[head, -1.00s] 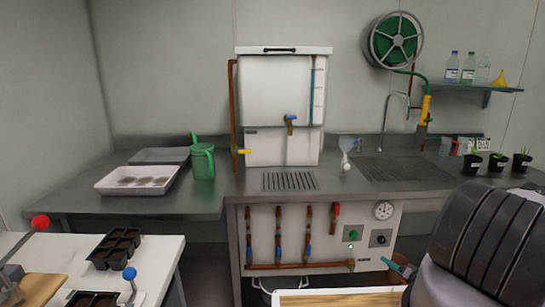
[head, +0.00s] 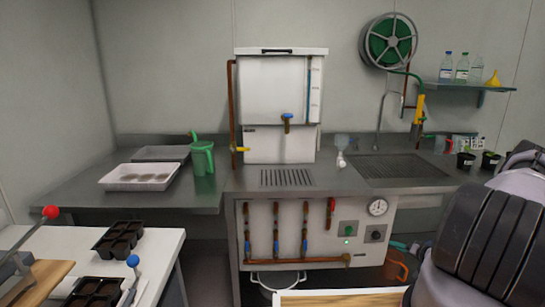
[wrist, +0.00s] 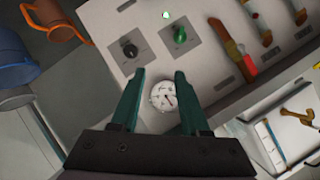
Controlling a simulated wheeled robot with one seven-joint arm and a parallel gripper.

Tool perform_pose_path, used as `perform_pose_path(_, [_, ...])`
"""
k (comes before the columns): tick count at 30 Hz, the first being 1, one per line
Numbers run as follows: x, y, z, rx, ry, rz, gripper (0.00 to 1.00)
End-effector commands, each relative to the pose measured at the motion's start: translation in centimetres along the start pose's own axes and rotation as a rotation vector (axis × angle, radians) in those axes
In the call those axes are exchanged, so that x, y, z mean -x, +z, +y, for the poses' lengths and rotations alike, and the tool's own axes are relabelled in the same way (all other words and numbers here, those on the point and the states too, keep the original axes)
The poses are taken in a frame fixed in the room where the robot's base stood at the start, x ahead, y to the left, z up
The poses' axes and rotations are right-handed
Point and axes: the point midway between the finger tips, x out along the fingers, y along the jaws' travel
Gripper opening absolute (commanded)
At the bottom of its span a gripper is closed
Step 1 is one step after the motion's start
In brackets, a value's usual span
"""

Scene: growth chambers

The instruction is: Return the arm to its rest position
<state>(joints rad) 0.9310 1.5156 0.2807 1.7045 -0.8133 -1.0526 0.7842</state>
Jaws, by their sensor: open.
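My gripper (wrist: 161,97) shows in the wrist view with two green fingers spread apart and nothing between them. Beyond the fingertips is the front panel (wrist: 205,75) of the sink unit, with a round white gauge (wrist: 165,96), a black knob (wrist: 130,50) and a green knob (wrist: 180,35). The fingers appear apart from the panel. In the head view my arm fills the lower right corner, and the gripper itself is out of that picture. The same gauge (head: 377,207) shows on the panel there.
A steel counter (head: 330,181) carries a white tank (head: 275,95), a green jug (head: 203,160) and a white tray (head: 140,176). Small black pots (head: 465,161) stand at the right. An orange bucket (head: 397,266) is under the counter. A white table (head: 160,250) with seedling trays is at the lower left.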

Motion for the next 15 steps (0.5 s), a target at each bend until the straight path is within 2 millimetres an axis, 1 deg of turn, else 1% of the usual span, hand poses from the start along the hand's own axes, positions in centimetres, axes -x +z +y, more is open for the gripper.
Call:
perform_pose_path(1, [0.0, -1.6, -0.5, 0.024, 0.018, -0.013, 0.46])
perform_pose_path(2, [0.1, -2.4, -0.6, 0.034, 0.031, -0.022, 0.46])
perform_pose_path(5, [0.3, -5.7, -1.7, 0.082, 0.084, -0.056, 0.46])
perform_pose_path(6, [0.5, -7.4, -2.3, 0.104, 0.110, -0.071, 0.46])
perform_pose_path(8, [0.9, -10.0, -3.6, 0.138, 0.153, -0.093, 0.46])
perform_pose_path(9, [1.3, -11.6, -4.5, 0.160, 0.182, -0.108, 0.46])
perform_pose_path(11, [2.0, -14.1, -6.1, 0.190, 0.227, -0.127, 0.46])
perform_pose_path(12, [2.5, -15.6, -7.2, 0.207, 0.256, -0.138, 0.46])
perform_pose_path(14, [3.4, -17.9, -9.1, 0.233, 0.297, -0.153, 0.46])
perform_pose_path(15, [4.0, -19.2, -10.4, 0.248, 0.323, -0.160, 0.46])
